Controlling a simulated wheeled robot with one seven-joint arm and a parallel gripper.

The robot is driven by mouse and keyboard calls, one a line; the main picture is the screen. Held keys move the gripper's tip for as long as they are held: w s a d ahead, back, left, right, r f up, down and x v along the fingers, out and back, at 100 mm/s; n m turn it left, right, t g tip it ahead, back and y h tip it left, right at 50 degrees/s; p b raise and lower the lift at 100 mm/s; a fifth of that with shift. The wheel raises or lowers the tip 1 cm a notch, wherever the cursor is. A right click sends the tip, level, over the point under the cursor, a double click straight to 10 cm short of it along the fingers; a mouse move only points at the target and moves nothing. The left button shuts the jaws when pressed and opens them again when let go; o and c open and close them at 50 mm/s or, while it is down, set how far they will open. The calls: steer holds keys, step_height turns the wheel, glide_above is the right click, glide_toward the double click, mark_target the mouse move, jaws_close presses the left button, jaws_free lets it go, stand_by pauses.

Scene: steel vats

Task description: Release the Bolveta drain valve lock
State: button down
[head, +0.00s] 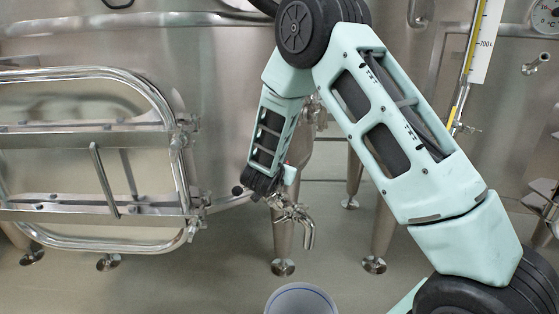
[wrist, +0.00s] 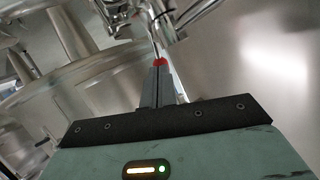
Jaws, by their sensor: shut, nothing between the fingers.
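A steel drain valve with a downturned spout (head: 308,232) sits low in front of the vats in the head view. My gripper (head: 279,203) is at the valve's upper left, pointing down to it. In the wrist view my gripper's fingers (wrist: 160,75) are together with nothing between them. A small red piece (wrist: 159,62) shows right at the fingertips; I cannot tell whether it is the lock or part of the fingers. Steel valve parts (wrist: 165,22) lie just beyond the tips. Contact is not clear. The lock itself is not clearly visible in the head view.
A barred oval hatch (head: 95,72) stands out from the vat at left. A white round container (head: 300,300) is on the floor below the spout. Steel vat legs (head: 355,180) stand behind. A level gauge (head: 484,45) is at upper right.

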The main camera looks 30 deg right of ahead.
steer(key=d+y+p, duration=0.1)
steer(key=d+m+g+y+p, duration=0.1)
steer(key=y, duration=0.1)
steer(key=shift+w, duration=0.1)
steer(key=shift+r+p, duration=0.85)
steer(key=shift+p, duration=0.2)
